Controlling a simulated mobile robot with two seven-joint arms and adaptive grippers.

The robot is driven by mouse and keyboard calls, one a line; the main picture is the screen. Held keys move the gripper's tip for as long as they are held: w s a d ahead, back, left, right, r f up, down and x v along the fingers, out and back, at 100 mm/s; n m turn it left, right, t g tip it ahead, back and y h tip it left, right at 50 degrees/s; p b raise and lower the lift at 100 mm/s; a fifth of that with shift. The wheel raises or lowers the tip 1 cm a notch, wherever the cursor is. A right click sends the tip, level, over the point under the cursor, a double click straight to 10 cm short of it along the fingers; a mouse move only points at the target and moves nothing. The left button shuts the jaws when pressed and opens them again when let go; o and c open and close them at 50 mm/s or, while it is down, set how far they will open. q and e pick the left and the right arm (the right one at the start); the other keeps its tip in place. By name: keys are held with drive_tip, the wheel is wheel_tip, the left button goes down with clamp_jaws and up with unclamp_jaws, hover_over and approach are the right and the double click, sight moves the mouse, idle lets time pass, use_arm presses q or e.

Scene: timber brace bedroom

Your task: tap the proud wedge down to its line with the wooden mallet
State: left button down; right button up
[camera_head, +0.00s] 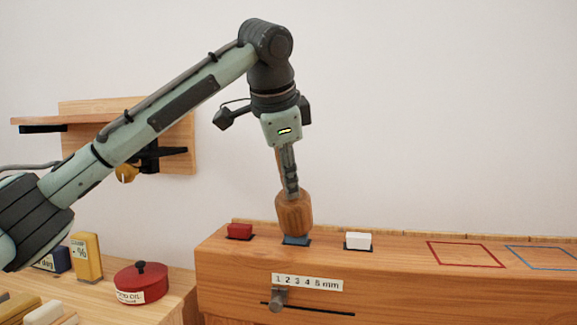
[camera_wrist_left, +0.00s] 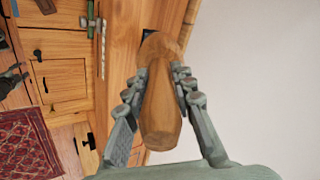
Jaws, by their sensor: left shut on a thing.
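The wooden mallet hangs head down from my left gripper (camera_head: 288,172), which is shut on its handle; its rounded head (camera_head: 294,214) is lowest. In the left wrist view the mallet's handle (camera_wrist_left: 160,112) lies between the two fingers of the left gripper (camera_wrist_left: 160,80). Below the head is a blue wedge (camera_head: 296,241) in the timber beam (camera_head: 400,290); the head hides part of it, and I cannot tell whether they touch. A red wedge (camera_head: 240,230) is to the left and a white wedge (camera_head: 358,240) to the right, both standing above the beam's top. My right gripper is not in view.
A scale plate (camera_head: 308,283) marked in mm and a grey slider knob (camera_head: 279,298) are on the beam's front. Red (camera_head: 465,254) and blue (camera_head: 545,258) outlines mark its bare top at right. A red lidded pot (camera_head: 141,283) and a yellow block (camera_head: 87,257) stand at lower left.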

use_arm(q)
wheel_tip(320, 180, up, 4)
drive_tip(key=shift+d+f+p, duration=0.1)
drive_tip(key=shift+p, duration=1.15)
drive_tip(key=shift+r+b, duration=0.25)
drive_tip(key=shift+b, duration=0.1)
drive_tip(key=shift+r, duration=0.5)
